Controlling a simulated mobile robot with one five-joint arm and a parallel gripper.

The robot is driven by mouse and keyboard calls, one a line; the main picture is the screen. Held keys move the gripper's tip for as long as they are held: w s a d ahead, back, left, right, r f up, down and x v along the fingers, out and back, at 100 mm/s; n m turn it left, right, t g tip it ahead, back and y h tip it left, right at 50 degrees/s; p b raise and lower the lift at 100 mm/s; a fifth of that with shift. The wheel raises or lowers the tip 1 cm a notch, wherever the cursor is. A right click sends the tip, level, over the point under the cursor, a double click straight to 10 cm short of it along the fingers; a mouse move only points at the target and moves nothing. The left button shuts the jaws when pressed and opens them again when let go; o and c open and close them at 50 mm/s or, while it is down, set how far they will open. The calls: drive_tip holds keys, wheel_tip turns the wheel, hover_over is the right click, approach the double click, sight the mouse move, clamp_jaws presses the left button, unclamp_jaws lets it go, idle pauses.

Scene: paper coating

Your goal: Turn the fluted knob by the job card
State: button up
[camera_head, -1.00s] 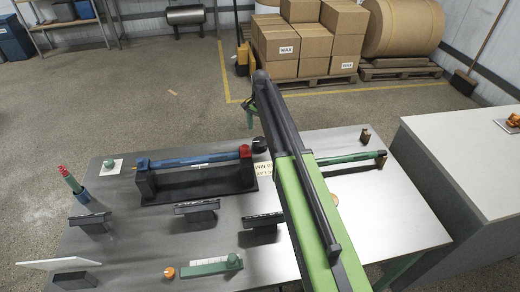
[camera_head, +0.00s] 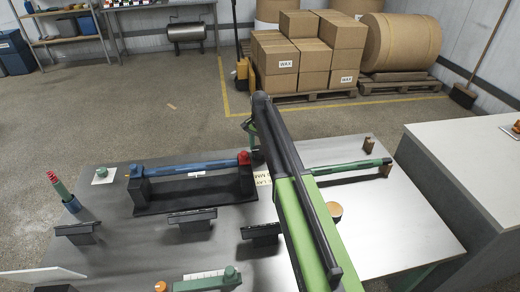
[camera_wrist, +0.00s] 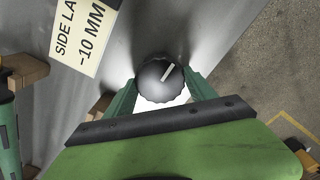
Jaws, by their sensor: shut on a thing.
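The fluted knob (camera_wrist: 158,80) is dark and round, with a white pointer line slanting to the upper right in the wrist view. My gripper (camera_wrist: 160,92) is shut on it, one green finger on each side. The card (camera_head: 262,178) also shows beside my arm in the head view. There, my arm reaches over the bench to the knob's area, and its fingers are hard to make out.
A blue roller (camera_head: 200,165) on a black stand lies left of the card. A green bar (camera_head: 345,168) on wooden supports lies to the right. Several dark blocks stand at the front left. The bench (camera_head: 400,215) is bare at right; a grey cabinet (camera_head: 470,165) stands beyond.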

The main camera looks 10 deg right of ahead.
drive_tip(key=c, duration=0.3)
drive_tip(key=shift+c, duration=0.2)
drive_tip(key=n, duration=0.5)
drive_tip(key=shift+n, duration=0.4)
drive_tip(key=n, duration=1.2)
drive_tip(key=shift+n, duration=0.3)
drive_tip(key=n, duration=0.5)
drive_tip(key=shift+n, duration=0.4)
